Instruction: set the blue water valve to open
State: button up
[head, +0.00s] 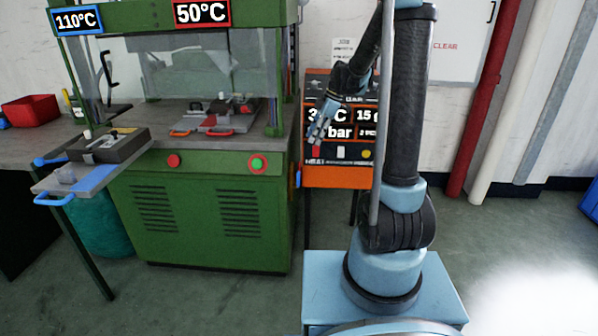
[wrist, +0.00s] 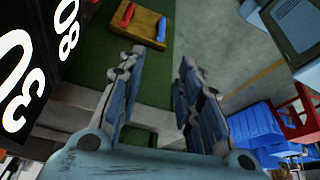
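A blue handle (wrist: 161,29), likely the water valve, sits on a yellow-brown block at the top of the wrist view. It lies nearly along the picture's vertical; whether that means open or closed I cannot tell. A small blue part (head: 298,178) at the right side of the green machine in the head view may be the same valve. My gripper (head: 318,132) is in front of the dark display panel in the head view. In the wrist view my gripper (wrist: 161,57) has its fingers apart with nothing between them, clear of the blue handle.
A red handle (wrist: 128,14) sits beside the blue one on the block (wrist: 145,24). The display unit (head: 338,177) with its orange base stands right of the green machine (head: 205,215). Blue crates (wrist: 253,125) and a red frame show at the wrist view's right.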

jog(key=x, duration=1.6)
jog(key=shift+f, duration=0.2)
jog(key=shift+c, duration=0.4)
grip_shut()
